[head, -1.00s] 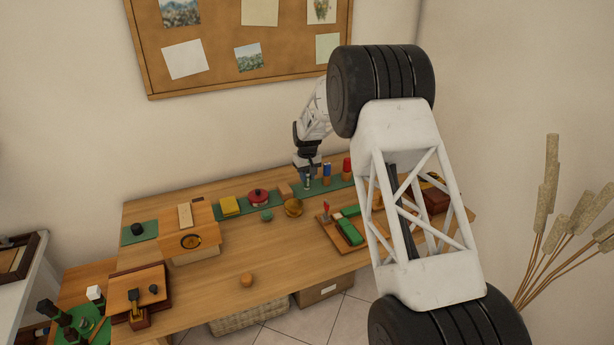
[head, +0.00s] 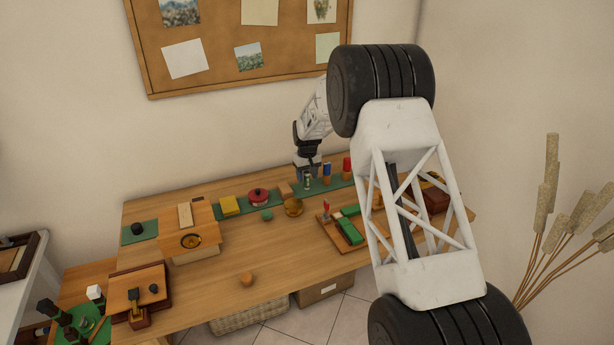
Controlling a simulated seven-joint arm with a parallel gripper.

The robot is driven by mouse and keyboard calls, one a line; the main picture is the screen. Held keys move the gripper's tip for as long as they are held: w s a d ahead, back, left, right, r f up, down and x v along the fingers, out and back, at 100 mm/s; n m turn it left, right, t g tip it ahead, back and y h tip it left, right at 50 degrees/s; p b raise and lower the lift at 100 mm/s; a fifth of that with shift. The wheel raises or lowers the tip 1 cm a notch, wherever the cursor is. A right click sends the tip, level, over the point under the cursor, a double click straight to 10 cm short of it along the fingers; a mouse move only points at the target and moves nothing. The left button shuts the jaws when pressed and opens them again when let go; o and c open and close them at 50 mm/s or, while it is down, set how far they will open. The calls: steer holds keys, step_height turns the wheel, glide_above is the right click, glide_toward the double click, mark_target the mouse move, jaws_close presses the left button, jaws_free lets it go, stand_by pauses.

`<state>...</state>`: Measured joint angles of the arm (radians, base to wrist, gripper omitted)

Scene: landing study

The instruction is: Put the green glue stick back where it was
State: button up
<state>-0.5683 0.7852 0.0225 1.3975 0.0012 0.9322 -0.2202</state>
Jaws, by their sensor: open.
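The small green glue stick (head: 307,183) appears to stand upright on the green strip at the back of the table, left of a blue-topped stick (head: 327,171) and a red-topped one (head: 347,166). My gripper (head: 307,173) is at the back of the table, pointing down, open, directly above or around the top of the green stick. At this size I cannot tell whether the fingers touch it. My arm hides part of the table's right side.
A red pot (head: 258,196) and a yellow block (head: 230,206) are further left. A tray (head: 330,232) holds green blocks in front. The table's front middle is mostly clear.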

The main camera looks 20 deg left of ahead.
step_height(320, 180, up, 12)
stand_by(0.6)
stand_by(0.9)
